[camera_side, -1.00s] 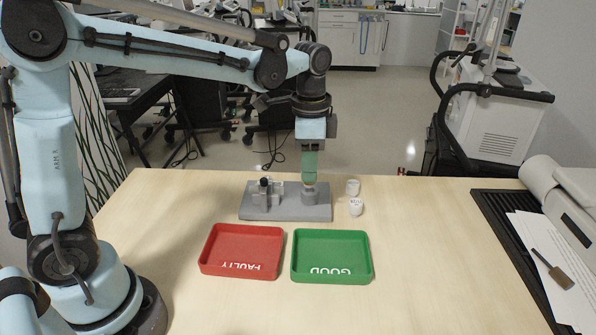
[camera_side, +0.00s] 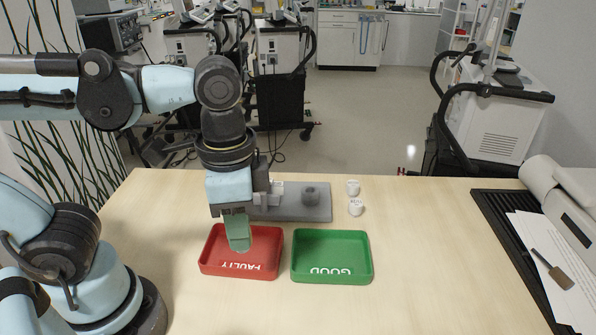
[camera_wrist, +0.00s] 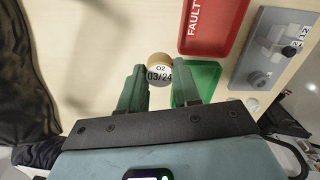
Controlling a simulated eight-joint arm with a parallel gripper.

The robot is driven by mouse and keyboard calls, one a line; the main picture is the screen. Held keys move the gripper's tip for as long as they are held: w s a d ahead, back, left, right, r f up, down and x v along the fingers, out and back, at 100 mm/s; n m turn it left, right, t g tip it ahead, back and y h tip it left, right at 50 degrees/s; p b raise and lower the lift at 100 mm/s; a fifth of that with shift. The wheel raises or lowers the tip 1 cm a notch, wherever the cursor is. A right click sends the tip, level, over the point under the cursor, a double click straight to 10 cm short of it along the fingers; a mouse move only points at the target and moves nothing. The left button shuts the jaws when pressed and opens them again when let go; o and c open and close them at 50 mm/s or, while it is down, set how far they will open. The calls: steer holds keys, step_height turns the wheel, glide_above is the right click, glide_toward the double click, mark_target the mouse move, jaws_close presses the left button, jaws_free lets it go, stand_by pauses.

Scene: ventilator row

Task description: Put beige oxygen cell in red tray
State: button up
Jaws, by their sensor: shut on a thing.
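My gripper (camera_side: 238,247) is shut on the beige oxygen cell (camera_wrist: 159,70), a short round cell with a beige rim and a white face marked "O2 03/24". The wrist view shows the cell between my green fingertips (camera_wrist: 159,85); in the side view the fingers hide it. The red tray (camera_side: 212,262), marked "FAULTY", lies behind and under the fingers in the side view. It also shows at the upper right of the wrist view (camera_wrist: 232,45), where the cell is seen against bare table. The height of the cell above the tray is hard to tell.
The green tray (camera_side: 332,279), marked "GOOD", lies right of the red one. A grey fixture (camera_side: 290,214) with a round socket stands behind the trays. Two white cells (camera_side: 353,187) (camera_side: 356,208) stand right of it. The table right of the green tray is clear.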

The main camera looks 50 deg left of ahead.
steer(key=shift+w+a+f, duration=0.95)
steer(key=shift+a+f, duration=0.7)
steer(key=shift+f, duration=0.2)
steer(key=shift+w+a+f, duration=0.9)
steer(key=shift+a+f, duration=0.8)
steer(key=shift+f, duration=0.1)
steer(key=shift+w+a+f, duration=0.95)
steer(key=shift+a+f, duration=0.7)
steer(key=shift+f, duration=0.2)
steer(key=shift+f, duration=0.4)
steer(key=shift+f, duration=0.2)
steer(key=o, duration=1)
